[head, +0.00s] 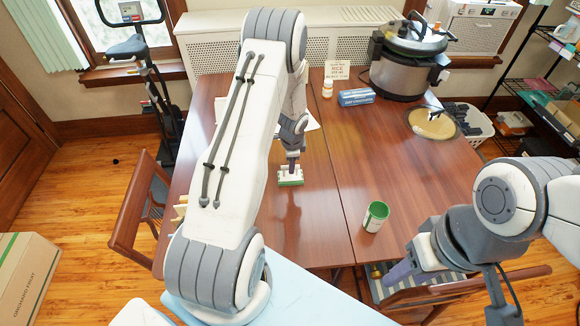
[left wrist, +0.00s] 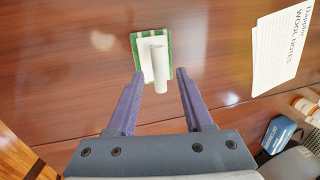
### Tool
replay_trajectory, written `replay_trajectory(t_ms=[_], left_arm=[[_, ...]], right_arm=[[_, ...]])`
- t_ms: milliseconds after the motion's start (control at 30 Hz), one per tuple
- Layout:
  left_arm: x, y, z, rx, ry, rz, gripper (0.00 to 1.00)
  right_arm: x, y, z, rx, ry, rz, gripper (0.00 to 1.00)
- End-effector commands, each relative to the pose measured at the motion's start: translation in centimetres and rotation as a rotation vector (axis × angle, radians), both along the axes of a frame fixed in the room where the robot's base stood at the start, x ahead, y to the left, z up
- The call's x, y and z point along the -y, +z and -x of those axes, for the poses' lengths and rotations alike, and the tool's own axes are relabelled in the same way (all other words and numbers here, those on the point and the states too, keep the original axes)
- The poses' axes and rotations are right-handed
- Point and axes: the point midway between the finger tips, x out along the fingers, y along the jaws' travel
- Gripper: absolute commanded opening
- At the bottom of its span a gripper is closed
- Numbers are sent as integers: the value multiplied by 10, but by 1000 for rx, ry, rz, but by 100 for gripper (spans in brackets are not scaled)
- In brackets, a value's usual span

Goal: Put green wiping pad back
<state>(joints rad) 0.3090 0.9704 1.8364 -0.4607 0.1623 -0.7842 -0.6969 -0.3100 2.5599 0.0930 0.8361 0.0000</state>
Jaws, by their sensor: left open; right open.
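The wiping pad (head: 290,179) lies on the wooden table, with a white top and a green edge below. In the left wrist view the pad (left wrist: 143,42) shows a green border and a white upright handle (left wrist: 159,65). My left gripper (left wrist: 160,74) is open, its two purple fingers on either side of the handle's near end with a gap on each side. In the head view my left gripper (head: 291,160) is right above the pad, partly hidden by my forearm. My right gripper (head: 398,274) is empty and open near the table's front edge.
A green and white can (head: 376,216) stands on the table's right half. A large cooker (head: 403,65), a blue box (head: 356,97), a small bottle (head: 327,88) and a round tray (head: 419,130) stand farther back. Printed paper (left wrist: 286,45) lies right of the pad. Chairs (head: 140,215) border the table.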

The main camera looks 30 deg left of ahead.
Motion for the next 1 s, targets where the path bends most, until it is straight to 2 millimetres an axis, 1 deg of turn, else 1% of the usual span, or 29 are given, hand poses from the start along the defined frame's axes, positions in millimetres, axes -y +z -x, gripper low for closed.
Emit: replay_trajectory(t_ms=[33, 100, 300, 400, 567, 667, 733, 767, 867, 900, 967, 1000], left_arm=[[2, 14, 1, 3, 0, -1, 51], [4, 29, 4, 4, 0, -2, 51], [8, 63, 10, 2, 0, 0, 51], [9, 73, 12, 1, 1, 0, 51], [10, 79, 13, -1, -1, 0, 51], [17, 84, 13, 1, 1, 2, 51], [35, 98, 13, 5, 9, 9, 51], [48, 107, 13, 8, 15, 15, 51], [105, 145, 26, 12, 47, 43, 51], [132, 162, 38, 11, 66, 60, 51], [173, 187, 62, 4, 97, 88, 51], [197, 202, 81, -3, 117, 108, 51]], right_arm=[[0, 1, 0, 0, 0, 0, 50], [0, 1, 0, 0, 0, 0, 50], [0, 0, 0, 0, 0, 0, 50], [0, -1, 0, 0, 0, 0, 50], [0, -1, 0, 0, 0, 0, 50], [0, 0, 0, 0, 0, 0, 50], [0, 0, 0, 0, 0, 0, 50], [0, 0, 0, 0, 0, 0, 50], [0, 0, 0, 0, 0, 0, 50], [0, 0, 0, 0, 0, 0, 50], [0, 0, 0, 0, 0, 0, 50], [0, 0, 0, 0, 0, 0, 50]])
